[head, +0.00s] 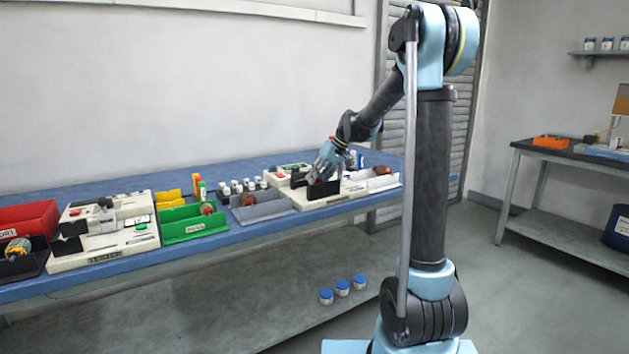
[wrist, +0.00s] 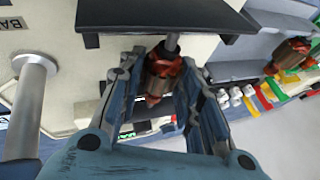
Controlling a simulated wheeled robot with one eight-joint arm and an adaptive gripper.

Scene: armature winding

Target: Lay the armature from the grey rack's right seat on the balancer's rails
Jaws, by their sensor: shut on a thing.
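My gripper (head: 318,177) is at the balancer (head: 336,201), a pale base with black upright plates on the right half of the bench. In the wrist view my gripper (wrist: 160,88) is shut on a copper-wound armature (wrist: 163,70), with a finger on each side. Its steel shaft reaches to the edge of a black plate (wrist: 150,18); I cannot tell whether it rests there. In the head view the held armature is mostly hidden by my gripper. The grey rack (head: 265,211) is left of the balancer, with another armature (head: 247,199) at its left end.
A green rack (head: 188,231) holds an armature further left, beside a tester (head: 105,247) and a red bin (head: 28,222). A grey tray (head: 384,184) with an armature sits at the balancer's right. Several small jars (head: 237,186) stand behind the grey rack.

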